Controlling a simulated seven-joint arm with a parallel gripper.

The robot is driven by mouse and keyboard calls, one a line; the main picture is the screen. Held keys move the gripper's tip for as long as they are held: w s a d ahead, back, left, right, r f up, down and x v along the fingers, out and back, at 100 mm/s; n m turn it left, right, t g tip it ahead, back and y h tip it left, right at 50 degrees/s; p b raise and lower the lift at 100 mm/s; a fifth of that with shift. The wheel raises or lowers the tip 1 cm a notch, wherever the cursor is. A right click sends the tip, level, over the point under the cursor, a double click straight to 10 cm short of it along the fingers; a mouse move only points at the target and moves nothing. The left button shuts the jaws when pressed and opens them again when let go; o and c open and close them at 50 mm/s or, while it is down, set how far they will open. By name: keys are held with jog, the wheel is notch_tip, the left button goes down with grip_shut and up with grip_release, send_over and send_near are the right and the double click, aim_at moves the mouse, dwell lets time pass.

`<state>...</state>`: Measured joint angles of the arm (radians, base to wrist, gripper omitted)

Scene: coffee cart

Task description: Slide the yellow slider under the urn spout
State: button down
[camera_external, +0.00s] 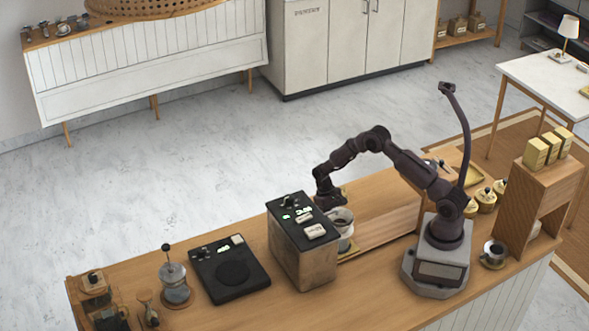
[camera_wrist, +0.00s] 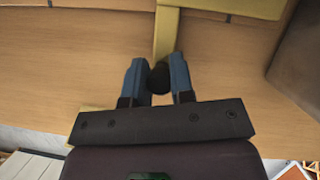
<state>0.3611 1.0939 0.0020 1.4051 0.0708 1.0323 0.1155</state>
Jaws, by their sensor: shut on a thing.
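The yellow slider (camera_wrist: 166,38) shows in the wrist view as a narrow bar running up to a wider yellow plate (camera_wrist: 240,8) at the top edge. A dark round knob (camera_wrist: 159,76) sits at the bar's near end. My gripper (camera_wrist: 158,70) has its two blue fingers closed on either side of this knob. In the external view my gripper (camera_external: 329,197) is low over the counter, behind a grey-white cylindrical vessel (camera_external: 341,222) beside the dark boxy machine (camera_external: 303,242). A yellow patch (camera_external: 348,251) shows at the vessel's foot. The spout cannot be made out.
The wooden counter (camera_external: 222,316) also holds a black scale-like plate (camera_external: 229,268) and a glass press (camera_external: 174,283) on the left.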

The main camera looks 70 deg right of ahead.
jog(key=shift+w+a, duration=0.65)
jog(key=shift+w, duration=0.15)
jog(key=shift+a, duration=0.1)
jog(key=c, duration=1)
grip_release()
jog(key=shift+d+r, duration=0.2)
jog(key=shift+r, duration=0.05)
jog(key=v, duration=1.2)
jog(key=shift+r, duration=0.25)
